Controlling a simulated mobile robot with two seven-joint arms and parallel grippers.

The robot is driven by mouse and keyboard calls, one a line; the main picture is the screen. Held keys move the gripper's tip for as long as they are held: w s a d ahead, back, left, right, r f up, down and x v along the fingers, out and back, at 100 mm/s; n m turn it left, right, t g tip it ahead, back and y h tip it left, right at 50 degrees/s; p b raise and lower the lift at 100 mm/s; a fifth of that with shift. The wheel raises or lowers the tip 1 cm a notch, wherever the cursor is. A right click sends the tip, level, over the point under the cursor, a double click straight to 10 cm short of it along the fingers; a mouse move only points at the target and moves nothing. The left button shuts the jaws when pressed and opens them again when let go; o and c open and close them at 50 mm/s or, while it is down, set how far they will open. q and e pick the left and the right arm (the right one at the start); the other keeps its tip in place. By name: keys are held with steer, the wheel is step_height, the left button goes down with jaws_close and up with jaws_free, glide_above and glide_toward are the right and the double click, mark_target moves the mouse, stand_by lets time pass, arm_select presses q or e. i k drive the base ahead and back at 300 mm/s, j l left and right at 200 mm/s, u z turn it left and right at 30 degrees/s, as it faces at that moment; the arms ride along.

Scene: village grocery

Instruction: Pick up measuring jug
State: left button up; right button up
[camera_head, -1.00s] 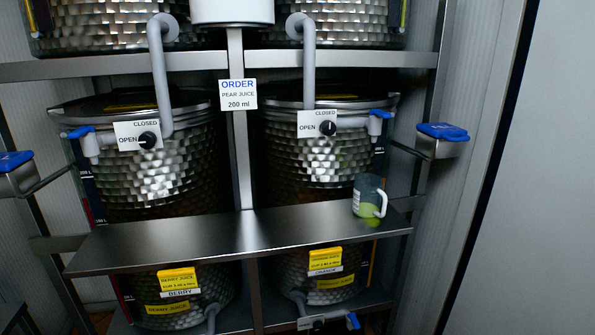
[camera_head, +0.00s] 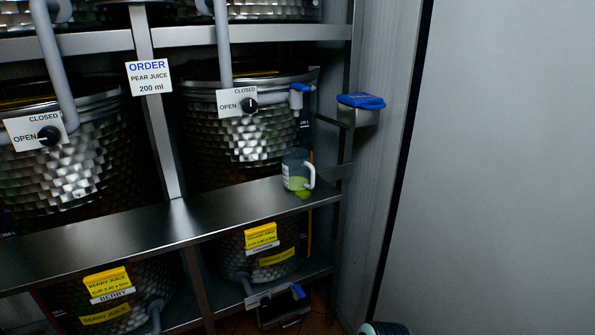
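The measuring jug (camera_head: 294,172) stands upright near the right end of the steel shelf (camera_head: 130,229). It is a clear jug with a white handle on its right side and a white label, and it looks greenish in its lower part. A green patch shows on the shelf at its foot.
Juice drums (camera_head: 245,139) with grey pipes and blue-handled taps stand behind the shelf. An order sign (camera_head: 149,78) reads pear juice, 200 ml. A blue-topped steel box (camera_head: 360,108) juts out at right. A plain wall (camera_head: 490,170) fills the right side.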

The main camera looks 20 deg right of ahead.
mark_target(296, 166)
steer(key=u, duration=2.85)
steer(key=z, duration=3.75)
steer(key=i+l+u, duration=0.1)
steer(key=u, duration=0.25)
steer(key=i+l+u, duration=0.15)
steer(key=u, duration=0.15)
steer(key=i+l+u, duration=0.2)
steer(key=u, duration=0.15)
